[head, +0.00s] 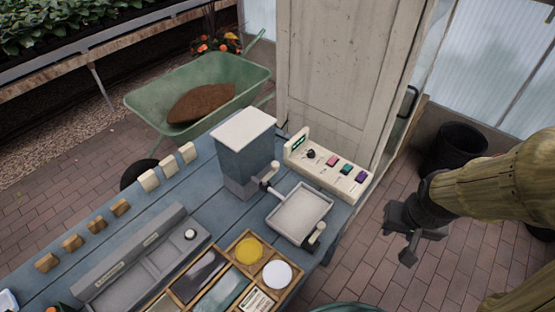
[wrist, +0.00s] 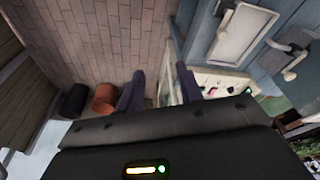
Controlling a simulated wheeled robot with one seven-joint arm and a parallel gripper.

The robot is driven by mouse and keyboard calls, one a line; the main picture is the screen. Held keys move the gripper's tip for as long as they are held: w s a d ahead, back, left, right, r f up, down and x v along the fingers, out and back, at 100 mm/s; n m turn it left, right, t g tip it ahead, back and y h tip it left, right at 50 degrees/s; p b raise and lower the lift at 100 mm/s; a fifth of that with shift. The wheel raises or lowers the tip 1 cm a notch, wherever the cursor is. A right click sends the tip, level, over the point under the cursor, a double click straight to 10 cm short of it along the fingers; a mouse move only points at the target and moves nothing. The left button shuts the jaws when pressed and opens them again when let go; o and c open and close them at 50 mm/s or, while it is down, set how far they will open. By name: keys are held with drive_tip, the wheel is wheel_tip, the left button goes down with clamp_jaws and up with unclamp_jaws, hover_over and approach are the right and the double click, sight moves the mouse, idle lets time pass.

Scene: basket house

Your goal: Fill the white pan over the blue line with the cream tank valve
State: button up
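The white pan (head: 299,212) is a shallow square tray on the blue table, and it also shows in the wrist view (wrist: 242,35). I cannot make out a blue line in it, and it looks empty. The blue-grey tank (head: 245,155) with a cream lid stands behind it. The tank's valve (head: 269,177), with a pale handle, projects toward the pan; the handle also shows in the wrist view (wrist: 296,66). My gripper (head: 407,250) is off the table's right side, apart from pan and valve. Its fingers (wrist: 159,72) are spread and empty.
A cream panel with coloured buttons (head: 328,167) sits at the table's back right. A wooden tray (head: 212,293) and a grey tray (head: 145,265) lie at the front. A green wheelbarrow (head: 150,102) and door (head: 340,70) stand behind. A dark bin (head: 453,150) stands right.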

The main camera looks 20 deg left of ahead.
drive_tip(key=shift+s, duration=0.15)
drive_tip(key=shift+o, duration=0.8)
drive_tip(key=w+a+f+t, duration=0.2)
drive_tip(key=w+a+f, duration=0.1)
drive_tip(key=a+f, duration=0.1)
drive_tip(key=w+a+f+m+t+b, duration=0.1)
drive_tip(key=w+a+f+t, duration=0.1)
drive_tip(key=a+f, duration=0.3)
drive_tip(key=w+a+f+t+b, duration=0.1)
drive_tip(key=w+a+f+t, duration=0.1)
drive_tip(key=w+a+f, duration=0.2)
drive_tip(key=shift+w+a+f+m+t, duration=0.2)
drive_tip(key=shift+a+f, duration=0.2)
drive_tip(key=shift+a, duration=0.2)
drive_tip(key=shift+w+a+f+m+t, duration=0.15)
drive_tip(key=shift+a+f, duration=0.2)
drive_tip(key=shift+a, duration=0.2)
drive_tip(key=s+a+r+n+t+y, duration=0.1)
drive_tip(key=s+a+n+t+y, duration=0.1)
drive_tip(key=a, duration=0.4)
drive_tip(key=s+a+r+n+t+y, duration=0.1)
drive_tip(key=s+a+n+t+y, duration=0.2)
drive_tip(key=a+n+t+y, duration=0.1)
drive_tip(key=shift+a+t+y+b, duration=0.45)
drive_tip(key=shift+a+t, duration=0.2)
drive_tip(key=shift+a, duration=0.5)
drive_tip(key=shift+w+a+b, duration=0.1)
drive_tip(key=shift+a+b, duration=0.1)
drive_tip(key=shift+b, duration=0.25)
